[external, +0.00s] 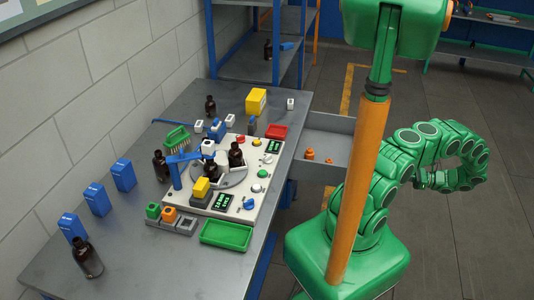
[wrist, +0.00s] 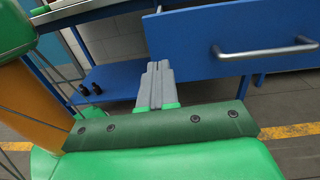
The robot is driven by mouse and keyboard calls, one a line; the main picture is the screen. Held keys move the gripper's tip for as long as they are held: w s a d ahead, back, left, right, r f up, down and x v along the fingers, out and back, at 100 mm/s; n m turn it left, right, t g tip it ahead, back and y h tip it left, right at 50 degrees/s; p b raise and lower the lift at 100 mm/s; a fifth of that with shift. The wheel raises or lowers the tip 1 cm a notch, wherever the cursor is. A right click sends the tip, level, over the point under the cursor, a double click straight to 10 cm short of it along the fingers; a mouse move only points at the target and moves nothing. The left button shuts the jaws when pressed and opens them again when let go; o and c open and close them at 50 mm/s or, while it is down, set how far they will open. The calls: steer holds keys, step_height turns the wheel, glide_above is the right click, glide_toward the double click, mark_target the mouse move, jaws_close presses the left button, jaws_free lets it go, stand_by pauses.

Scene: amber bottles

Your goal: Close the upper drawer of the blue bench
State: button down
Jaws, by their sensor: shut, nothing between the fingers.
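The upper drawer (external: 328,122) of the bench (external: 120,260) stands open, pulled out from the bench's right side. Its grey inside holds small orange pieces (external: 309,154). My orange and green column hides part of its front end in the external view. In the wrist view the blue drawer front (wrist: 190,43) with its silver bar handle (wrist: 265,51) fills the upper right. My gripper (wrist: 158,66) is shut and empty, its grey fingers pointing at the left part of the drawer front, left of the handle. Contact cannot be told. In the external view my gripper (external: 420,180) is right of the drawer.
The bench top carries amber bottles (external: 87,260), blue boxes (external: 123,176), a green tray (external: 226,234) and a device panel (external: 262,177). A blue-framed shelf (external: 245,66) stands behind. Two dark bottles (wrist: 90,88) are on the bench's lower shelf. Floor at the right is clear.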

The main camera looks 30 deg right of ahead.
mark_target(331, 167)
steer(key=x, duration=1.3)
steer(key=shift+f+t, duration=0.3)
steer(key=shift+f, duration=0.1)
steer(key=shift+a, duration=0.15)
steer(key=x, duration=3.2)
steer(key=shift+w+f, duration=0.1)
steer(key=shift+f, duration=0.25)
steer(key=shift+w, duration=0.15)
steer(key=shift+w+a+r, duration=0.1)
steer(key=shift+a, duration=0.1)
steer(key=v, duration=1.3)
steer(key=shift+v, duration=0.95)
